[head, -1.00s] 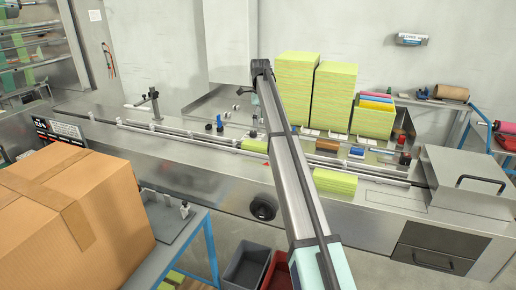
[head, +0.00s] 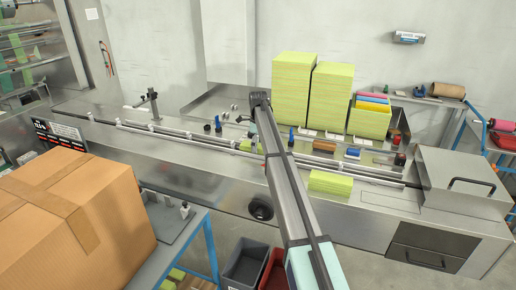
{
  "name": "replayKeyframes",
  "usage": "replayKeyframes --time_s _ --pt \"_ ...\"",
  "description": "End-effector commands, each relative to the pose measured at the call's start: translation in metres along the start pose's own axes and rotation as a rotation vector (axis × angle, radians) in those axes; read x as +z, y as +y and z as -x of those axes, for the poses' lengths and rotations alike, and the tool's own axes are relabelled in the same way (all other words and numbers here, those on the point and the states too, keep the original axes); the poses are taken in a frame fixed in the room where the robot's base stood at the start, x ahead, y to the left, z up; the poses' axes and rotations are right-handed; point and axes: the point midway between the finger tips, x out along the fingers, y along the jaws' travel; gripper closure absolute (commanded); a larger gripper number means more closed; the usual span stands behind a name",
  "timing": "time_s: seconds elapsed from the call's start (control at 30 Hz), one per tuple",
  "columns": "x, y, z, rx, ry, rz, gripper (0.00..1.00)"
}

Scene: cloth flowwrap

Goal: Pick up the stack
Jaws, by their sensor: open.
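Two tall stacks of yellow-green cloths, a left one (head: 295,90) and a right one (head: 330,97), stand at the back of the steel machine. A shorter stack (head: 370,122), with pink and blue layers near its top, stands to their right. A small yellow-green stack (head: 331,182) lies at the machine's front edge, and another small green piece (head: 247,145) sits in the conveyor channel, partly hidden by my arm. Which stack the task means is not clear. My gripper (head: 242,119) is open and empty, left of the tall stacks and above the channel; its fingers are small and partly hidden.
Guide rails (head: 170,132) run along the machine (head: 200,180). Bottles and small items (head: 325,146) crowd the shelf before the stacks. A steel hood (head: 465,180) is at right. A cardboard box (head: 75,215) fills the lower left. Bins (head: 245,264) stand on the floor.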

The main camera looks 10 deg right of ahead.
Motion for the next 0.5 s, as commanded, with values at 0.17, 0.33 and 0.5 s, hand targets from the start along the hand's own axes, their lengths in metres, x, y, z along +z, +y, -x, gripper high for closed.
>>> replayKeyframes --time_s 0.17,0.33,0.5 --pt "0.0 0.0 -0.0057 -0.001 -0.001 0.0 0.12" --pt "0.0001 -0.0001 -0.0057 -0.001 -0.001 0.0 0.34" --pt "0.0001 0.0 -0.0059 -0.001 0.0 0.0 0.73"
